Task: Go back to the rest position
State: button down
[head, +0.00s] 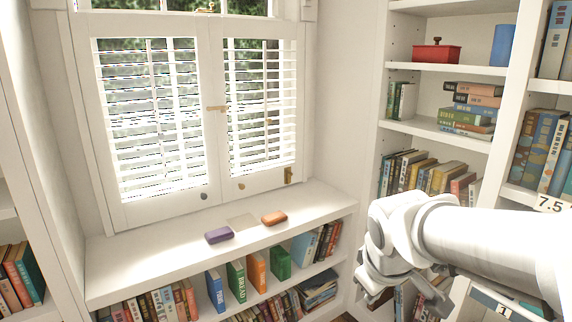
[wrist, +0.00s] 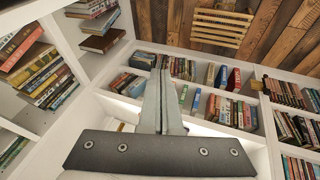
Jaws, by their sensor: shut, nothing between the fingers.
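My gripper (wrist: 161,72) is shut, its two fingers together in the middle of the wrist view, with nothing between them. In the head view my gripper (head: 372,292) hangs at the lower right, in front of the right bookcase and to the right of the window bench. It is in the air, apart from the bench. The fingertips are hard to make out in the head view.
The window bench (head: 150,262) holds a purple case (head: 219,235), an orange-brown case (head: 274,218) and a flat pale square (head: 241,222) between them. Books fill the shelf below. A red box (head: 436,53) and blue cup (head: 506,45) stand on the right bookcase.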

jog(key=s+r+m+y, duration=0.1)
jog(key=s+m, duration=0.2)
jog(key=s, duration=0.3)
jog(key=s+r+m, duration=0.2)
jog(key=s+m, duration=0.1)
jog(key=s, duration=0.4)
notch_tip(320, 180, up, 19)
jog(key=p, duration=1.9)
jog(key=shift+w+a+r+t+p, duration=0.15)
jog(key=shift+w+a+t+p, duration=0.2)
jog(key=shift+a, duration=0.1)
